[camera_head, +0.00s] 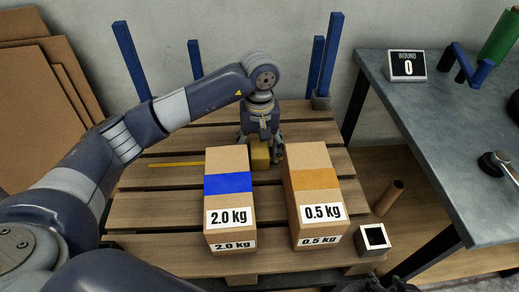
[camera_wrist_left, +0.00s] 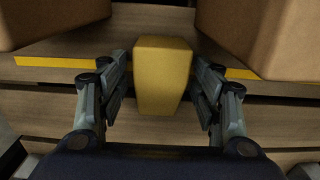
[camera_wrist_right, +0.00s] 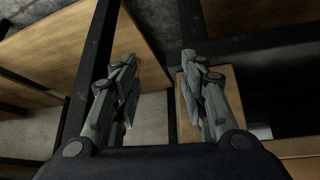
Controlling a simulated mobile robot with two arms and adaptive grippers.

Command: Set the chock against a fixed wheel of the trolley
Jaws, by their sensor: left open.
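A small yellow block (camera_head: 260,158), perhaps the chock, sits on the wooden slats behind two cartons. My left gripper (camera_head: 262,146) points down at it. In the left wrist view the yellow block (camera_wrist_left: 163,75) stands between the spread fingers of the left gripper (camera_wrist_left: 162,85), with a gap visible on each side. My right gripper (camera_wrist_right: 162,75) is open and empty in the right wrist view, among dark metal legs and wooden boards. The slatted wooden deck (camera_head: 165,205) has blue posts at its far side. No trolley wheel can be made out.
A carton marked 2.0 kg (camera_head: 229,165) and a carton marked 0.5 kg (camera_head: 310,160) stand in front of the block. A yellow strip (camera_head: 176,164) lies left. A grey table (camera_head: 450,130) stands right, with a brown tube (camera_head: 389,197) near its leg. Cardboard sheets lean left.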

